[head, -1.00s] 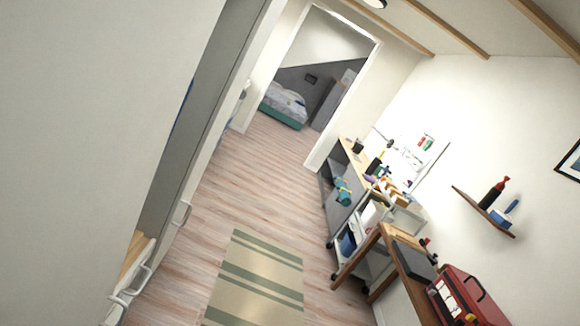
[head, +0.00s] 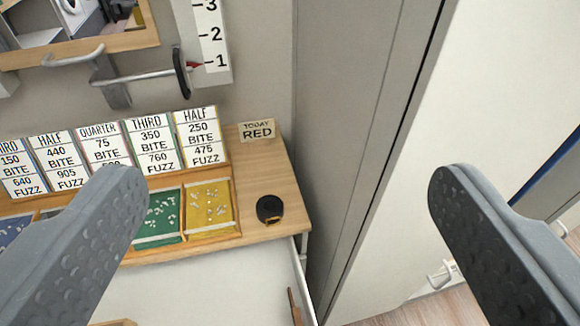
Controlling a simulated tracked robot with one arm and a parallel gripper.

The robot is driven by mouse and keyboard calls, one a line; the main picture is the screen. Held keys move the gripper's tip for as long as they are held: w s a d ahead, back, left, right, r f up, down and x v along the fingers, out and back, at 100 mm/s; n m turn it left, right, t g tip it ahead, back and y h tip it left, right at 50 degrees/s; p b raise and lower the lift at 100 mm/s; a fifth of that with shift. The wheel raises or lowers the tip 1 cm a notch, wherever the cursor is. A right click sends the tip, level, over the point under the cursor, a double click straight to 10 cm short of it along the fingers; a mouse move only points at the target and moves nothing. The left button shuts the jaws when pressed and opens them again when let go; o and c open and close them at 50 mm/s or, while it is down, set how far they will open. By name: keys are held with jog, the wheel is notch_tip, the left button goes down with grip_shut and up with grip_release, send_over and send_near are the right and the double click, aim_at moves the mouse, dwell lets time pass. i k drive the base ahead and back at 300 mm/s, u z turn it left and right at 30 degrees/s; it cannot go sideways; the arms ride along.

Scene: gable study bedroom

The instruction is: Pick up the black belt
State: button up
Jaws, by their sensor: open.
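A round, coiled black belt (head: 268,207) with a small gold-coloured part at its lower edge lies on the right end of a wooden top (head: 270,170). My gripper (head: 286,180) is open and empty, with one grey finger at each side of the picture. The belt shows between the two fingers, farther off than them and apart from both. The left finger hides part of the wooden top and the trays.
A grey panel (head: 345,120) rises to the right. A metal bar (head: 140,77) juts above.

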aim_at(269, 208)
jog(key=z, duration=0.1)
jog(key=k, duration=0.5)
jog(key=z, duration=1.85)
jog(key=i, duration=1.4)
jog(key=u, duration=1.95)
